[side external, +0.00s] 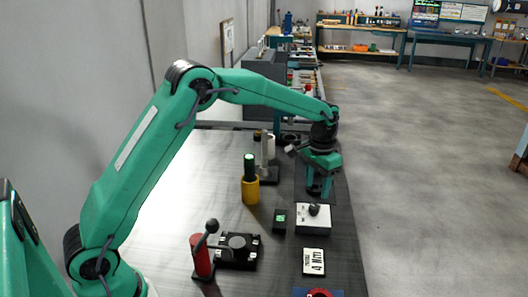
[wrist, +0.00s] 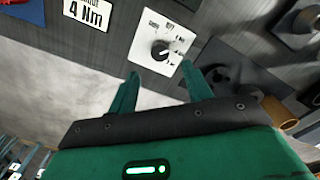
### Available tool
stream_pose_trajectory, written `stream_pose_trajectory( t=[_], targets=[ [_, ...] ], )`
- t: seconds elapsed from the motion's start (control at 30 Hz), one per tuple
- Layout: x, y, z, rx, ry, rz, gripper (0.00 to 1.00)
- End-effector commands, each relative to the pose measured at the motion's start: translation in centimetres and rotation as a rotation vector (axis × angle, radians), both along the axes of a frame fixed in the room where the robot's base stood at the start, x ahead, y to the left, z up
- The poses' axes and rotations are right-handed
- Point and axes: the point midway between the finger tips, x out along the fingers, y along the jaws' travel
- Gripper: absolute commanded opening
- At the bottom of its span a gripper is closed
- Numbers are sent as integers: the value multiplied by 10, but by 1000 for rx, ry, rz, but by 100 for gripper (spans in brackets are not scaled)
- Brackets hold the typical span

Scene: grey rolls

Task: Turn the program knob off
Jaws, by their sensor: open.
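The program knob (side external: 314,209) is a small black dial on a white panel (side external: 304,222) near the right edge of the dark table. In the wrist view the knob (wrist: 159,50) sits in the middle of the white panel (wrist: 176,36), with small printed marks around it that I cannot read clearly. My gripper (side external: 320,192) points down, just behind and above the knob in the side view. In the wrist view my gripper (wrist: 161,71) is open, its two green fingers apart with nothing between them. The knob lies just beyond the fingertips, not visibly touched.
A "4 Nm" sign (side external: 314,262) and a blue block with a red ring (side external: 319,292) stand nearer the camera. A black box with a green display (side external: 280,218), a yellow cylinder (side external: 250,190) and a red lever post (side external: 202,258) stand left of the panel.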

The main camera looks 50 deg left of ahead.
Motion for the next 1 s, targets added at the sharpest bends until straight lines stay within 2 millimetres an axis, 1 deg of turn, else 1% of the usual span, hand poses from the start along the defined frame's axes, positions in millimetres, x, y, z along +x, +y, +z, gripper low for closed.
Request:
stream_pose_trajectory(
  t=[0.4,0.53,0.7,0.97,1.0],
  targets=[
    [-1,0,-49,0,3,0,49],
    [-1,0,-61,0,3,0,49],
    [-1,0,-68,0,1,0,49],
    [-1,0,-68,0,1,0,49],
    [-1,0,-68,0,1,0,44]
  ],
)
